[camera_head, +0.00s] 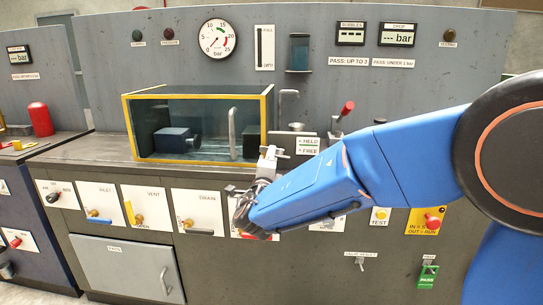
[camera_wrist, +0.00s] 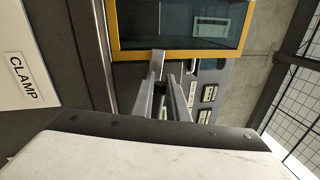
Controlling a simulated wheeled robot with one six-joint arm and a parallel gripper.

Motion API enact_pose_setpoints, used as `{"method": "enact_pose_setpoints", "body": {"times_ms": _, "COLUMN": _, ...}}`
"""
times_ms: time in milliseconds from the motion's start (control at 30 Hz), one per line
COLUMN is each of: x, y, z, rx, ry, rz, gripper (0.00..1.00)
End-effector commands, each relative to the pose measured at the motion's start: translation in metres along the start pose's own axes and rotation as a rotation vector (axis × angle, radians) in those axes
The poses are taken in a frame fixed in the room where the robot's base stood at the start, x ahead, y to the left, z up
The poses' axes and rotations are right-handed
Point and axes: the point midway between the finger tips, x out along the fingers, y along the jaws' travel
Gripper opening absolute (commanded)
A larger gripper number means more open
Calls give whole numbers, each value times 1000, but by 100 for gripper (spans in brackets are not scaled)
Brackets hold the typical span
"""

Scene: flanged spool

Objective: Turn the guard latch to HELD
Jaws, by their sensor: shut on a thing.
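The HELD / FREE label plate (camera_head: 308,146) is right of the yellow-framed guard box (camera_head: 127,125) in the head view, with HELD above FREE. My gripper (camera_head: 268,155) is at the guard's lower right corner, just left of that plate. In the wrist view my gripper (camera_wrist: 160,90) has its two fingers closed on a small dark piece (camera_wrist: 158,89), which looks like the guard latch's handle. The rest of the latch is hidden by my fingers and wrist, so I cannot tell which mark it points to. The guard frame (camera_wrist: 180,55) lies just beyond the fingertips.
A red-knobbed lever (camera_head: 346,110) stands right of the label plate. The INLET, VENT and DRAIN valves (camera_head: 187,223) line the front panel below. The CLAMP label (camera_wrist: 24,80) shows at left in the wrist view. My arm covers the bench's right part.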

Motion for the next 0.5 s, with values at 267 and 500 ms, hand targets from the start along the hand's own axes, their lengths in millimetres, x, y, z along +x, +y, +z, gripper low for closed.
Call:
{"method": "enact_pose_setpoints", "body": {"times_ms": 267, "x": -1, "y": 4, "z": 0, "rx": -112, "ry": -24, "rz": 3, "gripper": 0}}
{"method": "enact_pose_setpoints", "body": {"times_ms": 500, "x": -2, "y": 5, "z": 0, "rx": -143, "ry": -30, "rz": 3, "gripper": 0}}
